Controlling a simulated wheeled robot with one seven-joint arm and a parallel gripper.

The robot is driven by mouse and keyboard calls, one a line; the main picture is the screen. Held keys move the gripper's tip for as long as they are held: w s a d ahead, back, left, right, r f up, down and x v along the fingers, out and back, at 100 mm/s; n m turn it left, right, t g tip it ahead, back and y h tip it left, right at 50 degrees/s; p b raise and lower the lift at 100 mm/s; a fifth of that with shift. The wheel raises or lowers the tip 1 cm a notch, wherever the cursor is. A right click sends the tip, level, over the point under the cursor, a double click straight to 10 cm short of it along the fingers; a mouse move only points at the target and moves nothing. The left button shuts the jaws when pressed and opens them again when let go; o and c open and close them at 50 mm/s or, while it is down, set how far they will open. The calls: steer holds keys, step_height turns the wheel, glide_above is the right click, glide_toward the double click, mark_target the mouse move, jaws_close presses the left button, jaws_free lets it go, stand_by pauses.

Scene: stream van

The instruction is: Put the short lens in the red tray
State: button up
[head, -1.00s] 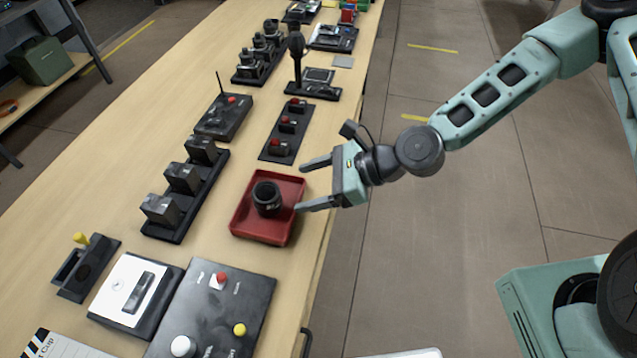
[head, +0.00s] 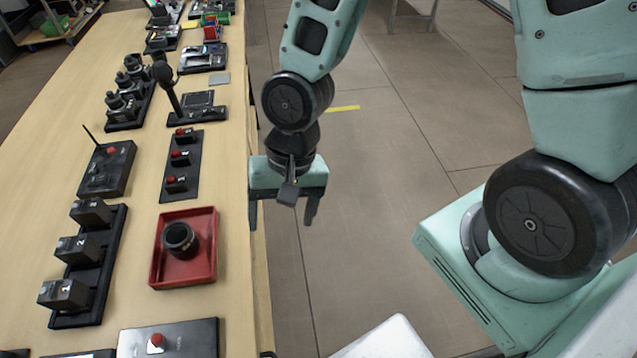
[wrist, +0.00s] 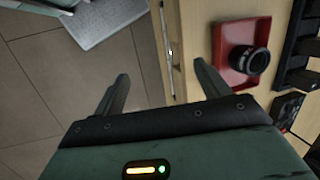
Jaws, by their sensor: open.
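A short black lens (head: 180,241) stands in the red tray (head: 209,276), a shallow square tray near the table's right edge. In the wrist view the lens (wrist: 249,60) shows inside the red tray (wrist: 223,42), to the right of the fingers. My gripper (head: 282,222) is open and empty. It is past the table's right edge, over the floor side, and apart from the tray and the lens. In the wrist view my gripper's two fingers (wrist: 163,85) are spread with nothing between them.
Behind the tray is a black panel with red buttons (head: 180,158). To its left is a rack of numbered dark blocks (head: 85,256). A rack at the back left holds several taller lens-like items (head: 127,95).

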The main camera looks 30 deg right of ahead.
steer(key=s+d+r+n+h, duration=0.1)
steer(key=s+r+n, duration=0.2)
steer(key=r+n, duration=0.2)
steer(key=s+d+r+n+t+h, duration=0.1)
steer(key=s+r+n, duration=0.3)
steer(key=r, duration=0.4)
steer(key=shift+s+d+n+h, duration=0.25)
steer(key=shift+d+n, duration=0.2)
steer(key=shift+n, duration=0.45)
steer(key=shift+r, duration=0.1)
